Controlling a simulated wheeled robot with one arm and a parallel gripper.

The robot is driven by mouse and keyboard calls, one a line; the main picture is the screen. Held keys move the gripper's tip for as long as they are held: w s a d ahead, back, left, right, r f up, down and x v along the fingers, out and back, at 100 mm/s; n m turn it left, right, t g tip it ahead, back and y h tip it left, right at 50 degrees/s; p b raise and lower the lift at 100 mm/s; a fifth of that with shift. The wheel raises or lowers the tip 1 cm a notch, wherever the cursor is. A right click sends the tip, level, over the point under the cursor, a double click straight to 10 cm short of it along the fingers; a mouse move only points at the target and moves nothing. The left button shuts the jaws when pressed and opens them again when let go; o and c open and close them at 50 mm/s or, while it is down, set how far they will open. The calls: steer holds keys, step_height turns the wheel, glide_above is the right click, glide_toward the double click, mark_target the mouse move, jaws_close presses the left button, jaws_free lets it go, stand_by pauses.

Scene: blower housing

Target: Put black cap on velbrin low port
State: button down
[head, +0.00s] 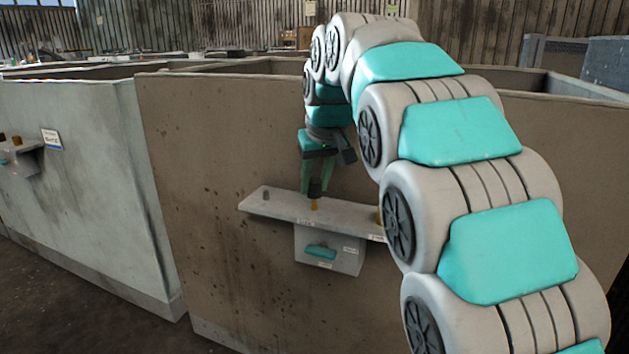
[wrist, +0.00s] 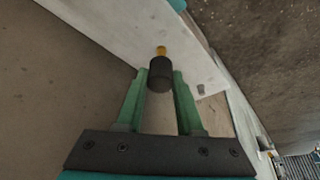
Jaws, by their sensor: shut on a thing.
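The black cap (head: 315,188) is between the green fingertips of my gripper (head: 316,184), which is shut on it. In the wrist view the cap (wrist: 160,76) shows as a dark cylinder between the fingers (wrist: 160,80). A yellow port (head: 314,204) stands on the grey shelf (head: 285,206), directly below the cap. In the wrist view this port (wrist: 161,51) pokes out beyond the cap's far end, in line with it. I cannot tell whether cap and port touch. The small shelf labels are unreadable, so I cannot tell which port is the velbrin low one.
Another yellow port (head: 379,216) is at the shelf's right, partly hidden by my arm. A grey stub (head: 266,195) stands at the shelf's left end. A box with a teal handle (head: 320,252) hangs below. A brown panel (head: 200,150) rises behind; another shelf (head: 22,146) is far left.

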steer(key=shift+f+b, duration=0.65)
steer(key=shift+f, duration=0.8)
steer(key=shift+c, duration=2.3)
jaws_free()
steer(key=v, duration=0.7)
steer(key=shift+s+r, duration=0.1)
steer(key=shift+r, duration=0.25)
steer(key=s+d+f+m+g, duration=0.1)
steer(key=s+d+f+g, duration=0.1)
steer(key=s+d+f, duration=0.3)
steer(key=s+d+f+m+g+h+p, duration=0.1)
steer(key=s+d+f, duration=0.4)
steer(key=s+f, duration=0.7)
steer(key=s+d+f+m+g+p, duration=0.1)
steer(key=s+d+f, duration=0.5)
steer(key=s, duration=1.5)
step_height(320, 180, down, 3)
steer(key=shift+f+m+g+h, duration=0.1)
steer(key=shift+m+g+h, duration=0.3)
steer(key=shift+m+g, duration=0.45)
